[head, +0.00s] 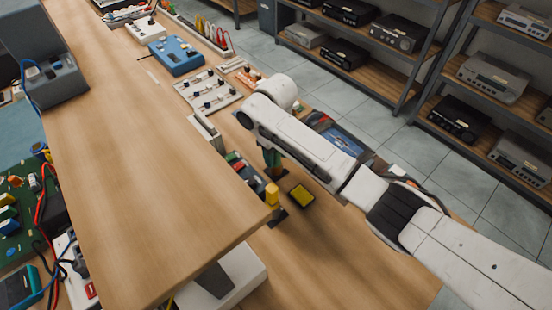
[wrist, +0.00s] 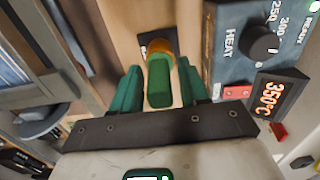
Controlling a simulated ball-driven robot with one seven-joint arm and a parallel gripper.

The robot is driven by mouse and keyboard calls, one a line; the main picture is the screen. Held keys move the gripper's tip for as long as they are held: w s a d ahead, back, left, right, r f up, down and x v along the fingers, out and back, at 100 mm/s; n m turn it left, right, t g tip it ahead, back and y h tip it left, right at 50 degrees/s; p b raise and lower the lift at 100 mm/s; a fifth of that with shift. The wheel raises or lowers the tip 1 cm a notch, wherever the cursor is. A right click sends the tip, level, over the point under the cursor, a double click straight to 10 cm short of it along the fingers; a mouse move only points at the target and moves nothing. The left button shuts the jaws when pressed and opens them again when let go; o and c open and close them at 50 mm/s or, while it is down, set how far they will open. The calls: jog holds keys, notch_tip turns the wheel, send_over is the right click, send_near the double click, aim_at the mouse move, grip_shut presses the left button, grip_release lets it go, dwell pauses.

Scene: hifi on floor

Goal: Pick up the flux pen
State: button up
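What appears to be the flux pen (wrist: 159,80), a green cylinder with an amber end, shows in the wrist view between my gripper's fingers. It points away from the camera, and its amber end is over a small dark square. My gripper (wrist: 158,92) has two green fingers, one on each side of the pen, with gaps visible between them and it. The gripper is open. In the head view my gripper (head: 272,158) points down beside the raised shelf, and the arm hides much of it. An amber bit (head: 278,173) shows just below the fingers.
A heat station (wrist: 232,55) with a knob and a 350°C display stands close on the right in the wrist view. A yellow block (head: 272,193) and a yellow sponge (head: 301,196) are nearby.

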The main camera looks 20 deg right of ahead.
grip_shut()
notch_tip(320, 180, up, 10)
jog(key=shift+r+b, duration=0.1)
jog(key=shift+b, duration=0.2)
dwell(0.4)
